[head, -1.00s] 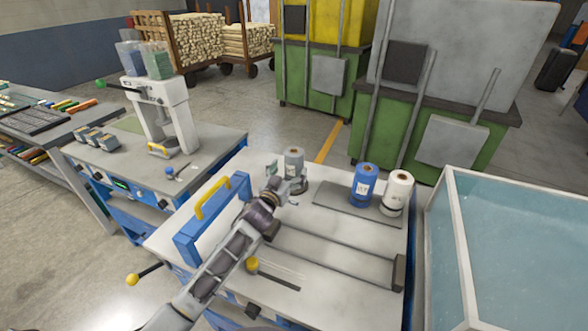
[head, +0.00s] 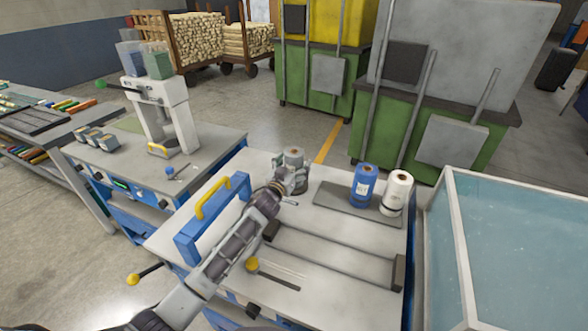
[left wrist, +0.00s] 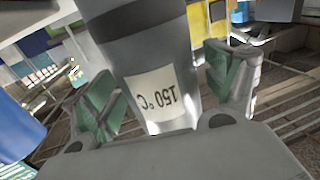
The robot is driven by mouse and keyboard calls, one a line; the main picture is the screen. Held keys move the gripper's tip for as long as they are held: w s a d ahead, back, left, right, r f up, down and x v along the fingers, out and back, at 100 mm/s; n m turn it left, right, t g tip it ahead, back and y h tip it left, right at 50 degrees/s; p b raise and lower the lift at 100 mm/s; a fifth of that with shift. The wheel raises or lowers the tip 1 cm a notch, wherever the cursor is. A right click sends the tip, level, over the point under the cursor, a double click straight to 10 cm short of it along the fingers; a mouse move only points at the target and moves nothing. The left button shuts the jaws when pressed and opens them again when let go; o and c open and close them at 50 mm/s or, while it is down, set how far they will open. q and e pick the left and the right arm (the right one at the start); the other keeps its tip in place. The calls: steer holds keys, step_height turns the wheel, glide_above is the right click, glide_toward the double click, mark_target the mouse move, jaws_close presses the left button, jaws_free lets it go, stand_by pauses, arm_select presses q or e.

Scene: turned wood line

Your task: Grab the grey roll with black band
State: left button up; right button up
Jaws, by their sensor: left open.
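The grey roll with black band (head: 294,158) stands upright near the far left corner of the worktable's top in the head view. My left gripper (head: 288,176) is at the roll and partly covers its lower part. In the left wrist view the roll (left wrist: 145,50) shows large, with a dark band and a white label reading 150 °C. My left gripper's green-padded fingers (left wrist: 160,90) are apart, one on each side of the roll. I see a gap beside the right finger. My right gripper is not in view.
A blue roll (head: 364,181) and a white roll (head: 396,190) stand on a grey mat (head: 340,201) to the right. A blue frame with a yellow handle (head: 212,197) stands left of my arm. A glass-walled tank (head: 515,230) is at the right.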

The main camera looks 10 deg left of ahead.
arm_select(q)
steer(key=shift+w, duration=0.2)
stand_by(0.4)
steer(key=c, duration=1.2)
